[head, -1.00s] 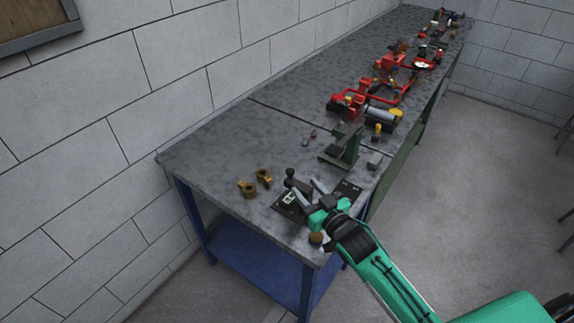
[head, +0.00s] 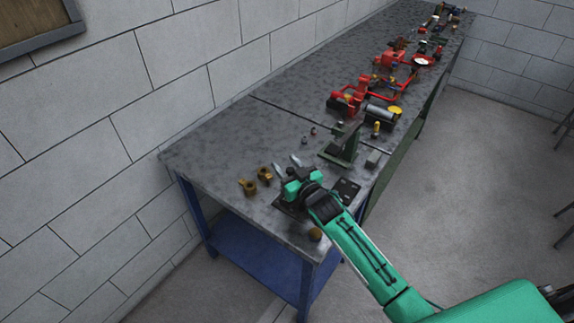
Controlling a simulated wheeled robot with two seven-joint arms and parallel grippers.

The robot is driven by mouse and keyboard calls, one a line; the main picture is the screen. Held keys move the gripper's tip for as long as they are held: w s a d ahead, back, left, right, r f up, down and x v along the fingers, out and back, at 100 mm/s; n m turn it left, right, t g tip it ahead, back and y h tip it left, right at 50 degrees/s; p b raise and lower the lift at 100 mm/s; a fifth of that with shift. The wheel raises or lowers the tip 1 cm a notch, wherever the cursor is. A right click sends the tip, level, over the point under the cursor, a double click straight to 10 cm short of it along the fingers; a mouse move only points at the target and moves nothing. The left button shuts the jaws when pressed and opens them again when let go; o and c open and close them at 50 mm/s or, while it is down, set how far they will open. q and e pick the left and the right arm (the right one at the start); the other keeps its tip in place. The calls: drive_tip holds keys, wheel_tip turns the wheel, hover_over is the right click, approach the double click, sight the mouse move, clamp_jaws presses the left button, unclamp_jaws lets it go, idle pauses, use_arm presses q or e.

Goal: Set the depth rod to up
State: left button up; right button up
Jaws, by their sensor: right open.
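My right gripper (head: 287,165) reaches over the near end of the workbench from the lower right. Its two pale fingers are spread apart and point toward the far side of the bench, with nothing between them. A dark base plate (head: 288,211) lies beneath the gripper, and most of the device on it is hidden. I cannot single out the depth rod; it may be behind the gripper or too small to tell. My left gripper is not in view.
Two brass fittings (head: 256,182) lie left of the gripper. A dark green stand (head: 343,146) is beyond it, a flat black plate (head: 347,189) to its right, and a brown round knob (head: 315,234) near the front edge. Red pump parts (head: 347,98) stand farther along the grey bench (head: 215,145).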

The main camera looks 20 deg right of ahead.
drive_tip(key=shift+c, duration=0.5)
clamp_jaws()
wheel_tip(320, 180, up, 5)
drive_tip(key=p, duration=0.3)
drive_tip(key=shift+f, duration=0.15)
drive_tip(key=shift+o, duration=0.5)
unclamp_jaws()
drive_tip(key=shift+s+f, duration=0.1)
